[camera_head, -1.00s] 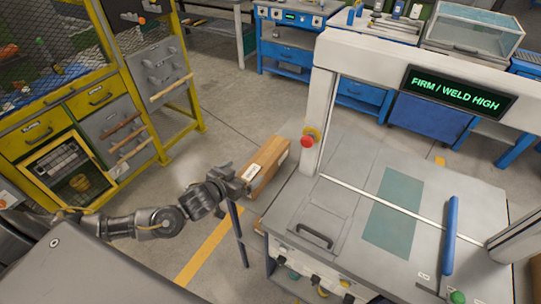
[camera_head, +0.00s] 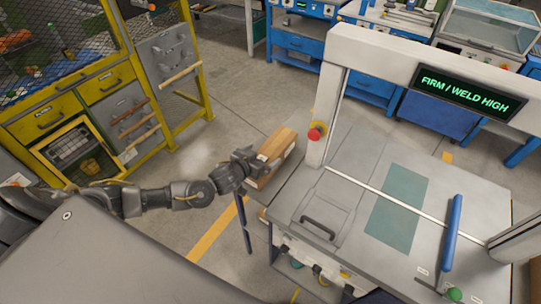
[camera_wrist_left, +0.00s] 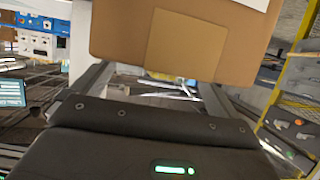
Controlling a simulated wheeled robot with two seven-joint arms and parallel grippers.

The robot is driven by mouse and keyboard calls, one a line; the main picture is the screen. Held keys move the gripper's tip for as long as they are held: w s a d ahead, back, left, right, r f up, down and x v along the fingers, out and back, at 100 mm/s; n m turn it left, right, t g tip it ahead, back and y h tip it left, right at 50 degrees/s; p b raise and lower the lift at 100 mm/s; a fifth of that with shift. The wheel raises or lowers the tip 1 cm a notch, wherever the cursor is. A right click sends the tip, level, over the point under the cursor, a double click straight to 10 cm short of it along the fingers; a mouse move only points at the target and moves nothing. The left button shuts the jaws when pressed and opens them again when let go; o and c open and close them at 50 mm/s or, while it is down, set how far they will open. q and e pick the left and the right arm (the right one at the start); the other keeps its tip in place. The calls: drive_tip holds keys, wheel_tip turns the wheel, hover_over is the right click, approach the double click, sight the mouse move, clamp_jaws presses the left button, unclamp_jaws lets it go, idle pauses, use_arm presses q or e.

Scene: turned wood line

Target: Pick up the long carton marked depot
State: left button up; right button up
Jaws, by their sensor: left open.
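A long brown carton (camera_head: 281,147) with a white label rests on a low surface at the left side of the grey machine. Its lettering is too small to read. My left gripper (camera_head: 252,164) is at the near end of the carton and covers part of it in the head view. In the left wrist view the carton's end (camera_wrist_left: 122,30) fills the top middle, with a paler tan patch on it. The left fingers (camera_wrist_left: 152,82) are open and spread to either side, and I cannot tell whether they touch the carton. My right gripper is not in view.
The grey machine (camera_head: 345,250) with a red button (camera_head: 316,131) and white frame stands close to the carton's right. A dark post (camera_head: 246,225) stands below the gripper. A yellow rack (camera_head: 60,115) is at left. Grey floor between is free.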

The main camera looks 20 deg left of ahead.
sight(270, 151)
use_arm(q)
drive_tip(key=p+x, duration=0.1)
drive_tip(key=x, duration=0.3)
drive_tip(key=shift+s+d+f, duration=0.1)
drive_tip(key=shift+d+f, duration=0.05)
drive_tip(key=c, duration=1.5)
